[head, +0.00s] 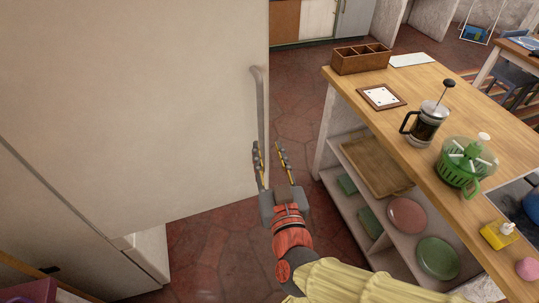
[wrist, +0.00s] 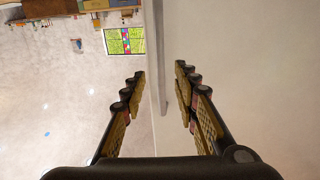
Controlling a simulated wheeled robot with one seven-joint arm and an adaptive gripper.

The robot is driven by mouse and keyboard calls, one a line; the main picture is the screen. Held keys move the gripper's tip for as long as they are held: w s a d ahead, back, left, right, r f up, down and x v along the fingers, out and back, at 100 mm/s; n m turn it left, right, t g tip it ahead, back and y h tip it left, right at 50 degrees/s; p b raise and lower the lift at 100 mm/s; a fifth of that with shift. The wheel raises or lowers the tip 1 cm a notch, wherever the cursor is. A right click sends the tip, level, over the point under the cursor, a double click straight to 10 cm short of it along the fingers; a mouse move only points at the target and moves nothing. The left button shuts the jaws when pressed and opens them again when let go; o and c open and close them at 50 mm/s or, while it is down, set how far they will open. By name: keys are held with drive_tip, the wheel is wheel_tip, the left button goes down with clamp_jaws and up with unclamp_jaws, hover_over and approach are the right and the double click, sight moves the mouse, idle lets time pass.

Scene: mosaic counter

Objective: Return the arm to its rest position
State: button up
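My arm (head: 292,235) reaches forward over the red floor from the bottom of the head view. My gripper (head: 268,147) is open and empty, with its two fingers apart. It is close to the long vertical handle (head: 261,95) at the right edge of a large white door (head: 140,100). In the wrist view, my gripper (wrist: 160,72) has the handle (wrist: 158,50) showing in the gap between its fingers. No finger is seen closed on it, and I cannot tell whether the handle lies between the fingers or just beyond them.
A wooden counter (head: 430,85) with open shelves stands to the right. It holds a French press (head: 425,127), a green basket (head: 458,172), a wooden box (head: 360,60) and a yellow item (head: 497,235). Tiled floor (head: 293,100) is free between door and counter.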

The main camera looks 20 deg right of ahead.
drive_tip(key=shift+s, duration=0.25)
idle(0.5)
drive_tip(key=s+a+f+n+g+y, duration=0.2)
drive_tip(key=s+a+f+g+y, duration=0.15)
drive_tip(key=a, duration=0.45)
drive_tip(key=s+a+f+n+g+y, duration=0.2)
drive_tip(key=a+f+g+y, duration=0.25)
drive_tip(key=a, duration=0.35)
drive_tip(key=s+d+g+h, duration=0.2)
drive_tip(key=s+d+g, duration=0.2)
drive_tip(key=s+d, duration=0.25)
drive_tip(key=w+d+r+m+h, duration=0.1)
drive_tip(key=d+r, duration=0.4)
drive_tip(key=d, duration=0.5)
drive_tip(key=shift+d+m+h, duration=0.15)
drive_tip(key=shift+m+h, duration=0.25)
drive_tip(key=shift+h, duration=0.4)
